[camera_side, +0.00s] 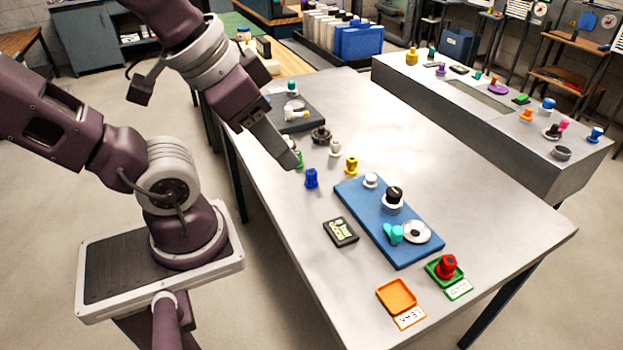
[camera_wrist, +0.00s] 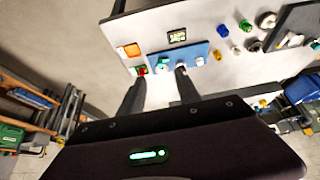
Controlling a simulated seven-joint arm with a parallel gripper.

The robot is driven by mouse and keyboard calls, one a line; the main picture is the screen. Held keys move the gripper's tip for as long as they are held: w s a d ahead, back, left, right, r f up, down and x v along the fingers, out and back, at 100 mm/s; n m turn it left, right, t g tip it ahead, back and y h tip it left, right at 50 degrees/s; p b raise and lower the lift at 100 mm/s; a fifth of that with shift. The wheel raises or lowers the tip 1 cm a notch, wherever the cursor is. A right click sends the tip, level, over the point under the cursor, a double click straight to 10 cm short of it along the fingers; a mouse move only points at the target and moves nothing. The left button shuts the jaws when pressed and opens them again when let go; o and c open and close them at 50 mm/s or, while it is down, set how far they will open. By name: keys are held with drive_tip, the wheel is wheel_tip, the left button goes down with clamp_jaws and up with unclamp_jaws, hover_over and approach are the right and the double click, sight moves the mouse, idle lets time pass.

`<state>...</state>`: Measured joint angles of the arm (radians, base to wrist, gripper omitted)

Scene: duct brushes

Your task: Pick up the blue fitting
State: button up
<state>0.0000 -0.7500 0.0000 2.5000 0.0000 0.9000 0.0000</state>
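The blue fitting (camera_side: 311,178) stands upright on the grey table, near its left edge in the side view. It also shows in the wrist view (camera_wrist: 222,31), right of the blue mat and far from my fingers. My gripper (camera_side: 284,156) is up and to the left of the blue fitting in the side view, apart from it. In the wrist view my gripper (camera_wrist: 160,77) has its two fingers spread wide, with nothing between them. A green fitting (camera_side: 299,161) is partly hidden behind a fingertip in the side view.
A yellow fitting (camera_side: 351,165), a white fitting (camera_side: 335,147) and a black ring-shaped part (camera_side: 321,135) stand nearby. The blue mat (camera_side: 419,251) holds several parts. A dark panel (camera_side: 341,232) lies beside it. An orange tray (camera_side: 396,297) and a red fitting (camera_side: 446,266) in a green tray are at the front.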

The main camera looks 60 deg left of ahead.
sight(313, 179)
drive_tip(key=w+a+f+m+g+y, duration=0.7)
drive_tip(key=w+a+f+m+y, duration=0.15)
drive_tip(key=w+a+f, duration=0.6)
drive_tip(key=w+a+f+m+y, duration=0.1)
drive_tip(key=f+m, duration=0.2)
drive_tip(key=f, duration=0.2)
drive_tip(key=w+a+f+m+t+y, duration=0.1)
drive_tip(key=a+f+m+y, duration=0.1)
drive_tip(key=f, duration=0.4)
drive_tip(key=w+a+f+m+y, duration=0.1)
drive_tip(key=a+f+m+y, duration=0.1)
drive_tip(key=f+m, duration=0.2)
drive_tip(key=shift+w+a+f, duration=0.15)
drive_tip(key=shift+f, duration=0.2)
drive_tip(key=shift+w+a+f, duration=0.1)
drive_tip(key=shift+f, duration=0.25)
drive_tip(key=shift+m, duration=0.25)
drive_tip(key=x, duration=0.6)
drive_tip(key=shift+w+a, duration=0.25)
drive_tip(key=shift+a+f, duration=0.2)
drive_tip(key=shift+a, duration=0.2)
clamp_jaws()
